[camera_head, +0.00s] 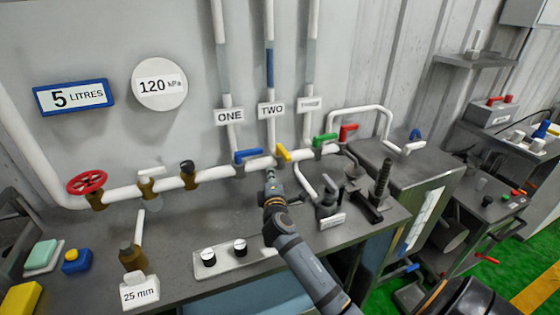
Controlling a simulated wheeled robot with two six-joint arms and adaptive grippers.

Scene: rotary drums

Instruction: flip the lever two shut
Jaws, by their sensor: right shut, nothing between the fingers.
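Lever two is the short yellow lever (284,154) on the white pipe below the TWO label (271,110). It points slantwise, down to the right. My right gripper (270,174) is shut and empty, just below and a little left of the yellow lever. I cannot tell whether its tip touches the pipe or lever. My left gripper is not in view.
A blue lever (248,155) sits close left under the ONE label (229,116), and a green lever (325,140) close right. A red handwheel (87,182) is at the pipe's left. A clamp-like black fitting (328,207) stands on the bench right of my gripper.

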